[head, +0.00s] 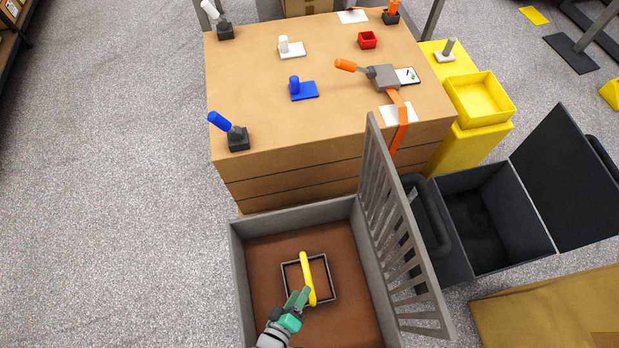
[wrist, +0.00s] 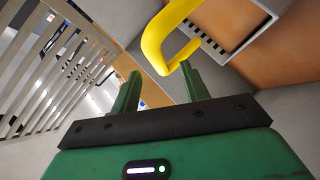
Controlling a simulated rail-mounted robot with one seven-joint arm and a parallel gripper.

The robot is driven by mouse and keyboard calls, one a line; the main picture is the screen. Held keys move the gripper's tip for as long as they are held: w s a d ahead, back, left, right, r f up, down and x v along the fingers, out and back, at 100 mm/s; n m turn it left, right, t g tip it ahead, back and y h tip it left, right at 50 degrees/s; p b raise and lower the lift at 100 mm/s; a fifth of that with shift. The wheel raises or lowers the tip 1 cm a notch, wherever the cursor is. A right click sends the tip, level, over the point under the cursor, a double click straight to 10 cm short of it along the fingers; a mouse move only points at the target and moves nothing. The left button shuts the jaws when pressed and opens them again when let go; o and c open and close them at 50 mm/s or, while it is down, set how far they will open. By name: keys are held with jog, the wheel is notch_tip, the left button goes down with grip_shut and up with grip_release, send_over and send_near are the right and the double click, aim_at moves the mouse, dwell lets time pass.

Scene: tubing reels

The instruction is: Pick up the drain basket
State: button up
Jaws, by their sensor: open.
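The drain basket is a small square, dark-rimmed basket (head: 328,276) with a yellow arched handle (head: 306,272). It sits on the brown floor of a grey bin (head: 239,262). My gripper (head: 300,295) is over the near part of the basket, close to the handle. In the wrist view, my gripper (wrist: 158,75) is open, with two green fingers apart. The yellow handle (wrist: 152,42) bends down close to the right finger; I cannot tell whether it touches. The basket's grey slotted side (wrist: 240,22) shows at top right, partly cut off.
The bin's slatted grey side (head: 385,215) stands tall on the right. A wooden workbench (head: 260,65) with tools and small blocks is behind it. An open dark container (head: 455,215) and a yellow tray (head: 480,98) stand to the right. The carpet at left is clear.

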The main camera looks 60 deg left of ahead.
aim_at(309, 281)
jog(key=b+x, duration=0.2)
jog(key=x, duration=0.4)
jog(key=shift+w+b, duration=0.3)
jog(key=shift+s+d+r, duration=0.1)
jog(key=shift+s+d, duration=0.05)
jog(key=c, duration=0.4)
grip_shut()
